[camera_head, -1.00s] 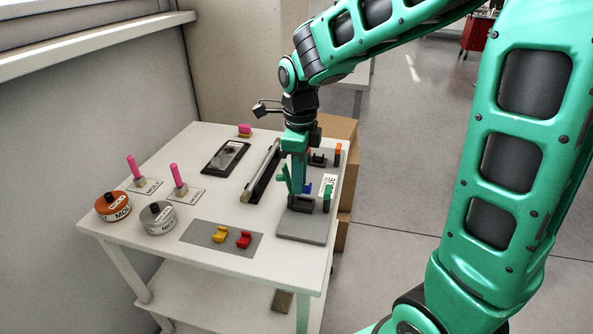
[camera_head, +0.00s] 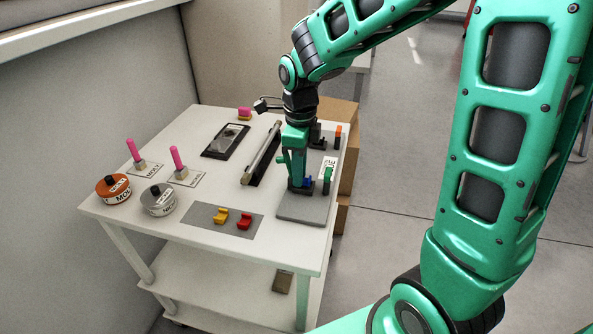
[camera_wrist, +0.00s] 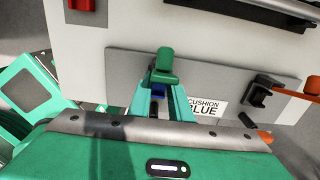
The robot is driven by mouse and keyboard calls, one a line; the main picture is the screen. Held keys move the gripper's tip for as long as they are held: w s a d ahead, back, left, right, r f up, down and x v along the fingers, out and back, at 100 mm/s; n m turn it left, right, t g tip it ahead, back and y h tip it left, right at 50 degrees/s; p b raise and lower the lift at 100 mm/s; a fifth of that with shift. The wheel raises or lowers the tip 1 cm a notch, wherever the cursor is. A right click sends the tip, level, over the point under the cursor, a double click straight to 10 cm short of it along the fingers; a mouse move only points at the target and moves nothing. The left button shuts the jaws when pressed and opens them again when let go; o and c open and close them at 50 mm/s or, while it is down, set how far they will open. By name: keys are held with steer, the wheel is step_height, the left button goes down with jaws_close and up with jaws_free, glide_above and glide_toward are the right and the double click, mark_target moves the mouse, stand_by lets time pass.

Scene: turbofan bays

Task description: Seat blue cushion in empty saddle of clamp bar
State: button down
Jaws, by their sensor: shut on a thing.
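My gripper (camera_head: 302,184) is over the near part of a grey plate (camera_head: 300,213) at the table's right side. It is shut on the blue cushion (camera_head: 308,181), which shows only as a small patch. In the wrist view the blue cushion (camera_wrist: 158,90) sits between my fingers (camera_wrist: 167,103), partly hidden behind a green block (camera_wrist: 164,66). A dark piece lies just below the fingertips in the head view. Whether the cushion touches it cannot be told. A white label reading "CUSHION BLUE" (camera_wrist: 204,107) lies on the plate beside the fingers.
A long grey bar (camera_head: 262,152) on a dark base lies left of the plate. Yellow (camera_head: 220,215) and red (camera_head: 244,221) pieces lie on a grey mat. An orange-tipped post (camera_head: 338,132) stands at the plate's far end. Two pots and pink-handled items stand at left.

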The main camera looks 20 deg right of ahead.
steer(key=shift+s+f, duration=0.1)
steer(key=shift+f, duration=0.25)
stand_by(1.0)
steer(key=c, duration=1.5)
jaws_free()
steer(key=shift+a, duration=0.1)
steer(key=shift+c, duration=0.2)
steer(key=o, duration=0.4)
steer(key=shift+r, duration=3.5)
